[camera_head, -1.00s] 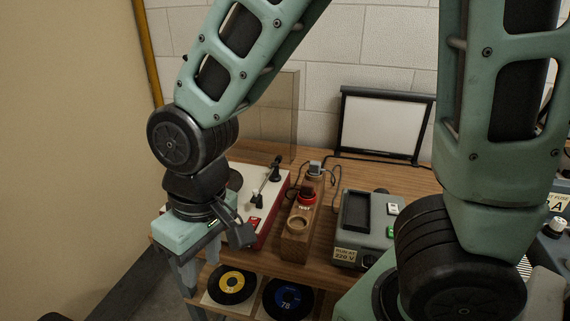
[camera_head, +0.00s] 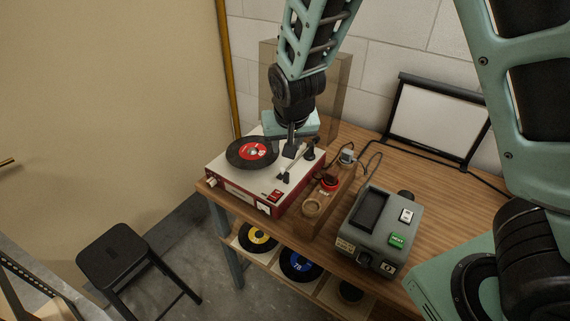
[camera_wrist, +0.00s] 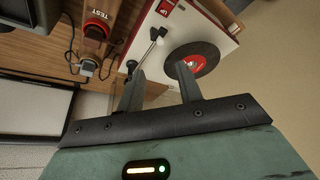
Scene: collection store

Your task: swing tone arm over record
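The record player (camera_head: 240,188) has a white top and red sides and stands at the left end of the wooden table. A black record with a red label (camera_head: 252,153) lies on it. The tone arm (camera_head: 284,176) is to the right of the record, apart from it, with a dark head. My gripper (camera_head: 291,152) is above the deck between the record and the tone arm's pivot. In the wrist view the two fingers (camera_wrist: 159,80) are apart with nothing held; the tone arm (camera_wrist: 153,39) and record (camera_wrist: 207,50) show beyond the tips.
A wooden block with a red TEST part (camera_head: 329,184) stands right of the player. A grey device with a green button (camera_head: 383,222) is farther right. A white light panel (camera_head: 436,122) stands behind. A clear upright panel is behind the player. A black stool (camera_head: 112,252) stands left.

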